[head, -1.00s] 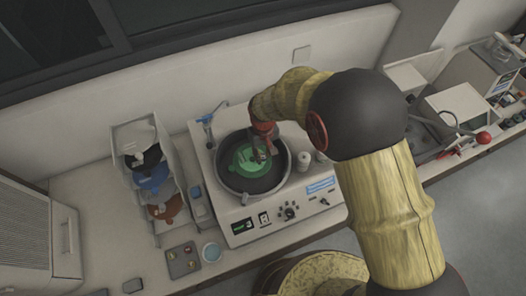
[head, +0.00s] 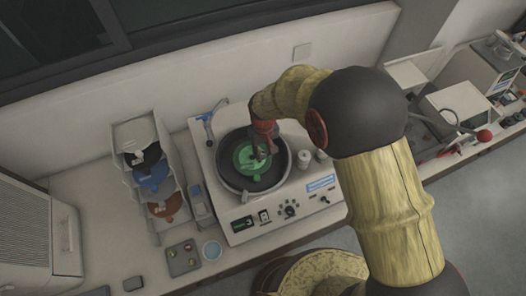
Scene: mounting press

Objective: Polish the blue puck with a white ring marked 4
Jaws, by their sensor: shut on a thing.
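My gripper (head: 260,153) reaches down into the round bowl (head: 222,180) of the polishing machine (head: 268,222). It is shut on a small puck, mostly hidden by the fingers. I cannot make out the puck's colour, ring or number. A green polishing disc (head: 246,167) with a tab lies in the bowl, and the gripper's tip is over its right part. I cannot tell whether the puck touches the disc. A grey tray (head: 183,268) with small coloured pieces lies on the bench at the front left.
A rack (head: 128,170) with white, black, blue and orange discs stands left of the machine. A blue-tipped spout (head: 206,118) stands behind the bowl. Other apparatus (head: 462,107) stands at the right.

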